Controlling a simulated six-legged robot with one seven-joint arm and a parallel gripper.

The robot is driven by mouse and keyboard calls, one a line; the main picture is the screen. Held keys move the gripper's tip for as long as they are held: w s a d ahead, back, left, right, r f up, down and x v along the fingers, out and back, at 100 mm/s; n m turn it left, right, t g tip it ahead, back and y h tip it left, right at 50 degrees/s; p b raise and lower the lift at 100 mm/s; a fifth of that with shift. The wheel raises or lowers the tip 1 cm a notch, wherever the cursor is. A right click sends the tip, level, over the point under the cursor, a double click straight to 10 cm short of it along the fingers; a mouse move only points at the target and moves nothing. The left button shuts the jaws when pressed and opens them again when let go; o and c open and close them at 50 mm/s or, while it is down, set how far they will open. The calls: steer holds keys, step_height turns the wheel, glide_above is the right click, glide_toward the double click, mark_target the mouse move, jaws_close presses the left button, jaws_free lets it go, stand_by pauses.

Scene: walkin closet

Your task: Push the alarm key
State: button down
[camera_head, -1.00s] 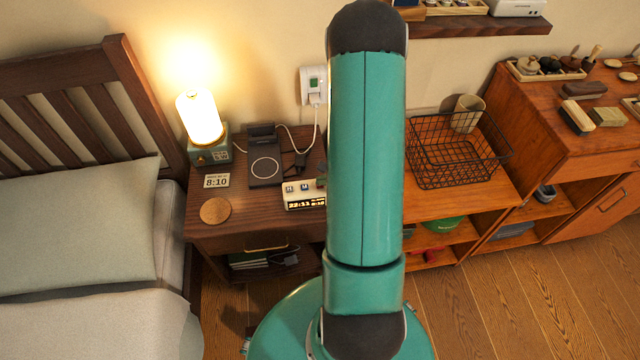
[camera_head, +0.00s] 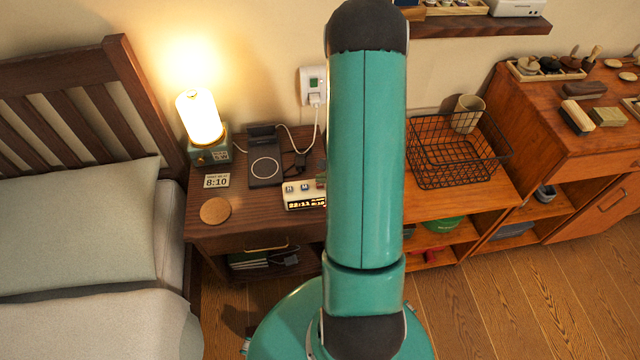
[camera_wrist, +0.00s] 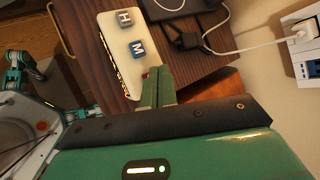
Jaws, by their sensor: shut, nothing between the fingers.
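The alarm clock (camera_head: 303,196) is a cream box with a lit display on the front right of the nightstand, partly hidden by my arm in the head view.
A black charging pad (camera_head: 265,170) with a cable lies behind the clock. A lit lamp (camera_head: 200,122), a small 8:10 card (camera_head: 216,181) and a round coaster (camera_head: 215,210) are to the left. A wire basket (camera_head: 452,160) stands right of my arm.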

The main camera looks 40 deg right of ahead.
mark_target(323, 187)
steer(key=shift+r, duration=0.1)
step_height(323, 187, up, 6)
steer(key=shift+f, duration=0.1)
stand_by(0.7)
steer(key=c, duration=2.2)
jaws_free()
